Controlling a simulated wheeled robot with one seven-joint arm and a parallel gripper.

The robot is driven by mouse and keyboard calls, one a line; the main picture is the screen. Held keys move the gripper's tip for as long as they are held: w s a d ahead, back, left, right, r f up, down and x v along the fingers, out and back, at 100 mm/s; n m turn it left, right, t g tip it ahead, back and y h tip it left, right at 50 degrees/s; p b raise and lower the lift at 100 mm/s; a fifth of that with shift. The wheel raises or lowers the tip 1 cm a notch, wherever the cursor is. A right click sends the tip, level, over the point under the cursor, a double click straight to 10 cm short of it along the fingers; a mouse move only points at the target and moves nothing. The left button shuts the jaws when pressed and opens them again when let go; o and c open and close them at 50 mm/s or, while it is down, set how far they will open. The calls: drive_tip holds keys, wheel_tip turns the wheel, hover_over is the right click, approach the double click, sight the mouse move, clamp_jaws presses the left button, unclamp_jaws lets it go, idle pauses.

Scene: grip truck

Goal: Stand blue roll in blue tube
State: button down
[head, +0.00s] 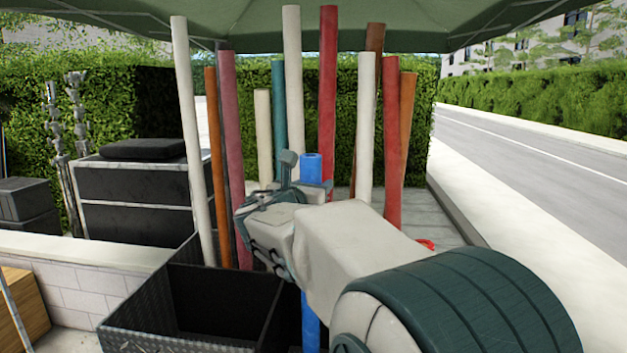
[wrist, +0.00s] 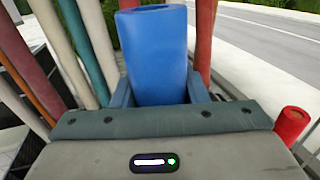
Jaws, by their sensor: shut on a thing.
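The blue roll (head: 311,168) stands about upright in my gripper (head: 307,184), with its top end showing just above the jaws. In the wrist view the blue roll (wrist: 155,50) is large and sits between the two fingers of my gripper (wrist: 158,95), which is shut on it. In the head view a blue length (head: 311,325) also shows below my arm, in line with the roll. My arm hides the part between, so I cannot tell whether it is the roll's lower part or the blue tube. No tube mouth shows for certain.
Tall white, red, orange and teal rolls stand close behind my gripper, including a red roll (head: 327,90) and a white roll (head: 366,125). A black open box (head: 140,320) stands at front left. A short red tube (wrist: 293,124) shows at right. Black drawers (head: 130,185) stand at left.

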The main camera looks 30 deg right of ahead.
wheel_tip(320, 180, down, 17)
drive_tip(key=b, duration=1.2)
drive_tip(key=shift+f+b, duration=0.15)
drive_tip(key=shift+b, duration=0.25)
idle(1.3)
drive_tip(key=shift+f+b, duration=0.35)
drive_tip(key=shift+b, duration=0.1)
idle(0.5)
drive_tip(key=c, duration=0.7)
unclamp_jaws()
drive_tip(key=shift+f, duration=0.1)
drive_tip(key=shift+c, duration=0.2)
drive_tip(key=shift+a, duration=0.1)
drive_tip(key=b+v, duration=0.2)
drive_tip(key=v, duration=1.1)
drive_tip(key=shift+s+a, duration=0.25)
drive_tip(key=shift+s, duration=0.05)
